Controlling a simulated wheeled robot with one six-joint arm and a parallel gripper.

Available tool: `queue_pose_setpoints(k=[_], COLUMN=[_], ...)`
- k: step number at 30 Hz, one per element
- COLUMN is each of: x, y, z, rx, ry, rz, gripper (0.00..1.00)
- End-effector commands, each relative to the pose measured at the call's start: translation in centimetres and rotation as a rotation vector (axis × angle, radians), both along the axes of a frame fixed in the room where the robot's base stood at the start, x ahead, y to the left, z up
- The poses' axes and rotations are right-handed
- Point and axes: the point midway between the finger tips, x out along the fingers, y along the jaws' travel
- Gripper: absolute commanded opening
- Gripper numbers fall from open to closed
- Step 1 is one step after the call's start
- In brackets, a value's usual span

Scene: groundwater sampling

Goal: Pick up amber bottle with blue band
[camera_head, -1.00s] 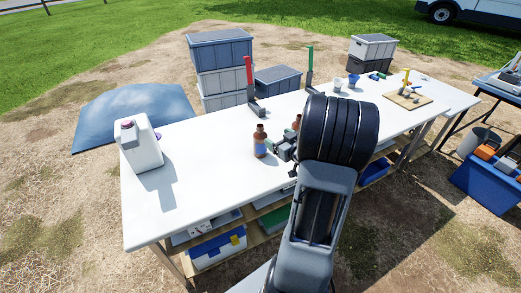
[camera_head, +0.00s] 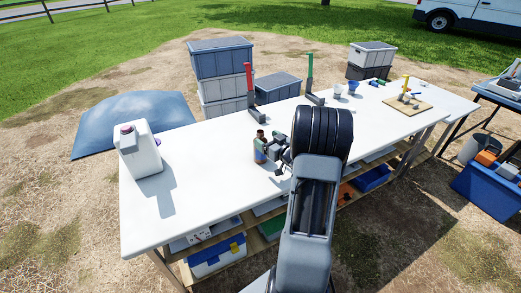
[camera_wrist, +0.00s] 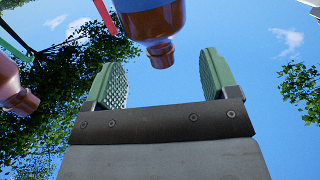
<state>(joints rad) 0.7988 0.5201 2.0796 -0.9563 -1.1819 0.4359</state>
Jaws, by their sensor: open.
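The amber bottle with the blue band (camera_head: 258,151) stands upright on the white table, left of my gripper (camera_head: 269,147) in the head view. A green finger partly covers the bottle there. In the wrist view, whose picture is inverted, a bottle neck (camera_wrist: 160,52) hangs from the top edge, in line with the gap between my two green fingers (camera_wrist: 158,78). The fingers are apart, with nothing shut between them. A second amber bottle (camera_wrist: 14,92) shows at the left edge of the wrist view; my arm hides it in the head view.
A white jug (camera_head: 139,152) stands on the table's left end. A red-topped stand (camera_head: 249,82) and a green-topped stand (camera_head: 310,75) are behind the bottle. The white table (camera_head: 205,165) is clear between jug and bottle.

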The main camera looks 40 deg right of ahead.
Motion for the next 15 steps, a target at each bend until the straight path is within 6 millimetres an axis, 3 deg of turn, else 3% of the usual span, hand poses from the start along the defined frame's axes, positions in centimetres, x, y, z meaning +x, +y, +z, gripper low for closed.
queue_pose_setpoints(k=[7, 15], x=[3.3, 4.5], y=[0.3, 0.3], z=[-0.5, -0.6], rx=[-0.001, 0.000], ry=[0.000, 0.000], rz=[0.003, 0.000], gripper=[0.80, 0.80])
